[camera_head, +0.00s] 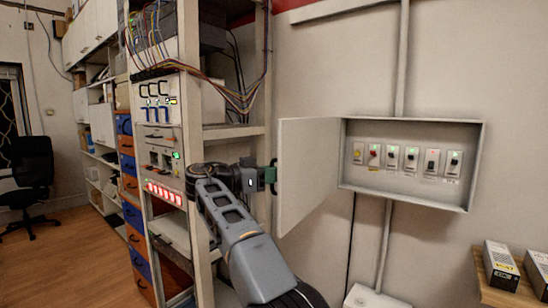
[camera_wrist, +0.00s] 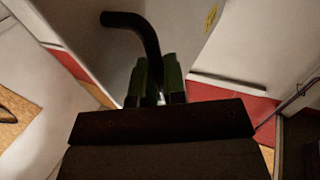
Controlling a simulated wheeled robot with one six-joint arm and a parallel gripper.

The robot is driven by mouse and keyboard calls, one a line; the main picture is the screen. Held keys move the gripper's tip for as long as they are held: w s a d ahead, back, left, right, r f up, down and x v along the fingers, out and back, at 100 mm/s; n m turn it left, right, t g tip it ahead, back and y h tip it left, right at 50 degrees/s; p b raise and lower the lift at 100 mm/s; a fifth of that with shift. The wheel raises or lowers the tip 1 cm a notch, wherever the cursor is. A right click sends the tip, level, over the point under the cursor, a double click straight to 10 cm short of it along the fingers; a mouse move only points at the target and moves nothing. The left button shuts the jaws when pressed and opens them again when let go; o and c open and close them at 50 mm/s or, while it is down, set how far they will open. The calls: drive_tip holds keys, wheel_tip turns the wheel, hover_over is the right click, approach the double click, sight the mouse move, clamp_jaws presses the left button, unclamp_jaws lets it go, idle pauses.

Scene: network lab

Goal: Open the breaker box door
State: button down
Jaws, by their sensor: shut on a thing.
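The grey breaker box (camera_head: 410,198) is fixed to the wall at the right of the head view. Its door (camera_head: 308,172) stands swung open to the left, hinged at the box's left side. Several breakers (camera_head: 410,157) show in a row inside. My gripper (camera_head: 271,178) is at the free edge of the door. In the wrist view the green fingertips of my gripper (camera_wrist: 157,82) are closed around the end of the black bent door handle (camera_wrist: 132,22). In the head view the handle is mostly hidden by the fingers.
An equipment rack (camera_head: 230,131) with cables stands just left of my gripper and arm. A wooden table (camera_head: 496,290) with boxed items is at the lower right. A black chair (camera_head: 30,170) is at the far left. The wooden floor (camera_head: 70,265) there is largely clear.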

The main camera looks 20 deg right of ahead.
drive_tip(key=w+a+m+g+p, duration=0.1)
drive_tip(key=w+a+g+p, duration=0.2)
drive_tip(key=p, duration=0.9)
drive_tip(key=w, duration=0.2)
drive_tip(key=shift+w+r+m, duration=0.15)
drive_tip(key=shift+w+m, duration=0.15)
drive_tip(key=shift+m, duration=0.1)
drive_tip(key=shift+a, duration=0.1)
drive_tip(key=c, duration=1.4)
unclamp_jaws()
drive_tip(key=shift+d+f, duration=0.2)
drive_tip(key=shift+o, duration=0.9)
drive_tip(key=shift+a, duration=0.25)
drive_tip(key=a+p, duration=0.6)
drive_tip(key=a, duration=0.1)
drive_tip(key=shift+a, duration=0.25)
